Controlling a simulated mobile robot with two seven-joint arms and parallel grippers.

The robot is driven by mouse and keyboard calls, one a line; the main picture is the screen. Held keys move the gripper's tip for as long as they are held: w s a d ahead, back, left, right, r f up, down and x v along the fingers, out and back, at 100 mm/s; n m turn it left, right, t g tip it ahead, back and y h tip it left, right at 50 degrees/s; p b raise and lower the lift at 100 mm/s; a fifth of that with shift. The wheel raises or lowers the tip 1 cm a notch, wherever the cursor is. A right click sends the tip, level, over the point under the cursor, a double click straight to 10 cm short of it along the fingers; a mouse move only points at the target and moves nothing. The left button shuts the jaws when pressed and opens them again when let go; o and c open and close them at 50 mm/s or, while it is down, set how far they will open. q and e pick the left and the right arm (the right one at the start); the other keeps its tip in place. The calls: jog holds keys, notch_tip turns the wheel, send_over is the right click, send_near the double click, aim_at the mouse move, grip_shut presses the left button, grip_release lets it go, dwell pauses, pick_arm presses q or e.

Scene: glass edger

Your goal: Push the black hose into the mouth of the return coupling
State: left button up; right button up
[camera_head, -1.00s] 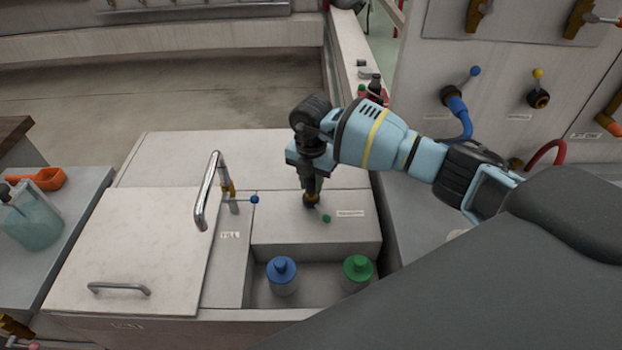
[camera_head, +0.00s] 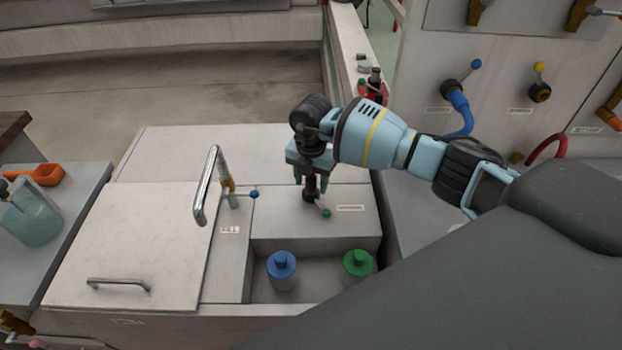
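My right gripper (camera_head: 311,182) points down over the raised white panel of the tank unit. Its two teal fingertips stand apart, one on each side of a short dark upright piece (camera_head: 311,185), which looks like the end of the black hose. Whether a finger touches it is too small to tell. The dark piece meets the dark fitting (camera_head: 310,196) on the panel, which looks like the return coupling; its mouth is hidden, so depth cannot be seen. A lever with a green ball (camera_head: 326,213) slants from this fitting. The rest of the hose is hidden behind my wrist. My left gripper is out of view.
A curved metal spout (camera_head: 206,186) and a blue-balled lever (camera_head: 254,194) stand left of my gripper. Blue-capped (camera_head: 282,268) and green-capped (camera_head: 357,265) bottles sit in the front recess. A wall panel with a blue hose (camera_head: 459,108) stands at right.

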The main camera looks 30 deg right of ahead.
notch_tip(320, 180, up, 7)
jog(key=shift+f, duration=0.2)
jog(key=shift+r, duration=0.6)
dwell(0.5)
